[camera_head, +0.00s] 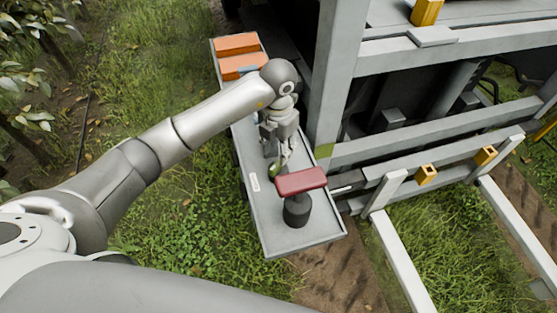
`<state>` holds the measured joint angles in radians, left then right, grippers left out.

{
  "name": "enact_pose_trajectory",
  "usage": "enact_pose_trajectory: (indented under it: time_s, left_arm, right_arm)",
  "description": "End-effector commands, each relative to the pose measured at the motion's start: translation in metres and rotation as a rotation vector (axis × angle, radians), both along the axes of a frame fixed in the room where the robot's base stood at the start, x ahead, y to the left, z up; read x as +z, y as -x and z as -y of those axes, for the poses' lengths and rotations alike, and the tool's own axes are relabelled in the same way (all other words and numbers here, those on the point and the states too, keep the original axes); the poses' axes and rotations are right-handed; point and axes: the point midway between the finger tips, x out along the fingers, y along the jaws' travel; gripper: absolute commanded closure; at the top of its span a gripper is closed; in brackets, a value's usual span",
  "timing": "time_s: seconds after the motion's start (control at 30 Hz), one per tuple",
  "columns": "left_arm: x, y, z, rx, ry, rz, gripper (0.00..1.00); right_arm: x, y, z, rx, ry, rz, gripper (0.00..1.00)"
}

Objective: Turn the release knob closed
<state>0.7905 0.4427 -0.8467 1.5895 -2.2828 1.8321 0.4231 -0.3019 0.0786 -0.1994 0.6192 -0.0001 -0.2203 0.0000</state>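The release knob has a red bar-shaped handle (301,182) on a dark round post (297,209). It stands near the front end of a long grey platform (285,243). The red bar lies roughly crosswise, tilted slightly up to the right. My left gripper (277,170) points down just behind and left of the red bar. Its fingers are small and partly overlapped, so I cannot tell if they are open or shut, or if they touch the bar. A small greenish patch shows at the fingertips. My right gripper is out of view.
Orange blocks (237,44) sit at the platform's far end. A grey upright post (338,75) and machine frame with rails stand close on the right. Yellow brackets (427,174) are fixed to the lower rail. Grass (165,215) lies left of the platform.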

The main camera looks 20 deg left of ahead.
Motion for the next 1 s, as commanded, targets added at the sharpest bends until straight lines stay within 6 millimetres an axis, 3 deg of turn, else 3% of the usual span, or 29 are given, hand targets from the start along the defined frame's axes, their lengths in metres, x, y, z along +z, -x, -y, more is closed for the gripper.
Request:
enact_pose_trajectory:
  time_s: [0.3, 0.5, 0.73, 1.0]
  left_arm:
    - [-0.052, 0.001, 0.001, 0.000, 0.001, -0.003, 0.61]
    - [-0.064, 0.001, 0.001, -0.002, 0.001, 0.000, 0.61]
    - [-0.064, 0.000, 0.001, -0.002, 0.001, 0.001, 0.61]
    - [-0.064, 0.000, 0.001, -0.002, 0.001, 0.001, 0.94]
  right_arm:
    - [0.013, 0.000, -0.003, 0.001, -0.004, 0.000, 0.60]
    - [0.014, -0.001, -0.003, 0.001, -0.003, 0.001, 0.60]
    - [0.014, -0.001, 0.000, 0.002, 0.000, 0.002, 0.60]
    - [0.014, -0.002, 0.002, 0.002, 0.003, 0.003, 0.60]
